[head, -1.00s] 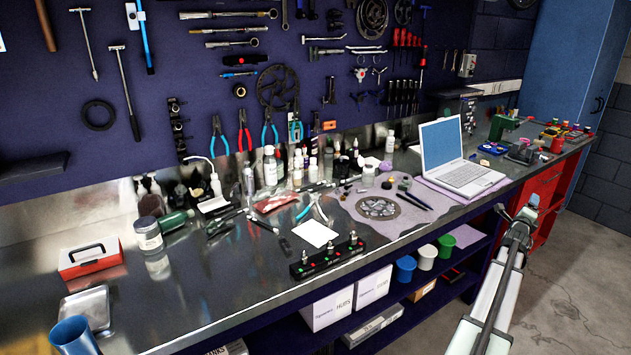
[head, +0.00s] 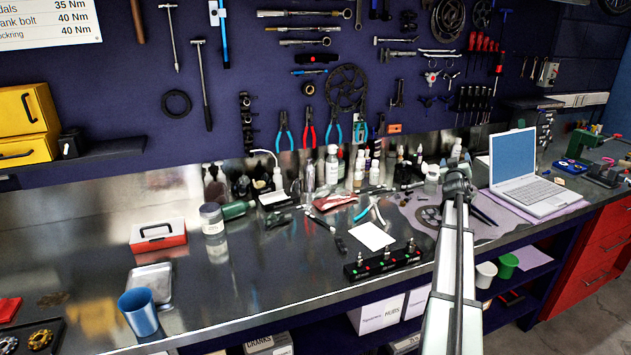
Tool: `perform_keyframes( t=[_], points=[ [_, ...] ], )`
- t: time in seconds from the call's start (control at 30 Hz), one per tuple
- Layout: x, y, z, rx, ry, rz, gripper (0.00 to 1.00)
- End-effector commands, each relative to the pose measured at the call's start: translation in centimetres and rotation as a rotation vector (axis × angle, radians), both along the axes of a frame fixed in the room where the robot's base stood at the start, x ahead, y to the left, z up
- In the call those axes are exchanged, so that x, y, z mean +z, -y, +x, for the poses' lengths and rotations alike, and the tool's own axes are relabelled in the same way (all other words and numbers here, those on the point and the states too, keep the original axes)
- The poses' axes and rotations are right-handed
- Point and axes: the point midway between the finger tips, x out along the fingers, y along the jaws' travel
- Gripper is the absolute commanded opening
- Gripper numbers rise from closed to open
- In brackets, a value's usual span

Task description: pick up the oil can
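I cannot pick out the oil can for sure. Several bottles stand at the back of the bench, among them a white bottle with a thin bent spout (head: 277,179) and a taller white-capped bottle (head: 331,165). A green bottle (head: 238,209) lies on its side by a grey-lidded jar (head: 211,218). My arm rises from the lower right, and its dark far end (head: 458,183) shows in front of the bench near the laptop. I cannot make out fingers there, nor anything held.
A laptop (head: 527,175) stands at the right on a purple cloth. A red-and-white box (head: 158,236), a metal tray (head: 151,283) and a blue cup (head: 139,311) are at the left. A black device with knobs (head: 383,262) lies at the front edge.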

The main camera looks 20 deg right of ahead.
Motion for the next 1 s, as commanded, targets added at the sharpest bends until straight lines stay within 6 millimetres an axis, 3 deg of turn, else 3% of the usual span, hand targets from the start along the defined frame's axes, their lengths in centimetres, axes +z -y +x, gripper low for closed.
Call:
perform_keyframes(
  t=[0.03,0.2,0.37,0.6,0.77,0.9,1.0],
  points=[
    [0.2,-2.5,2.0,0.017,-0.086,-0.083,0.77],
    [0.8,-9.3,6.9,0.051,-0.369,-0.381,0.77],
    [1.3,-16.2,11.0,0.077,-0.617,-0.682,0.77],
    [2.3,-27.3,15.8,0.088,-0.971,-1.184,0.77],
    [1.3,-35.1,17.5,0.075,-1.189,-1.519,0.77],
    [-1.4,-41.3,17.6,0.055,-1.349,-1.774,0.77],
    [-3.7,-44.9,17.1,0.038,-1.439,-1.919,0.77]
  ],
)
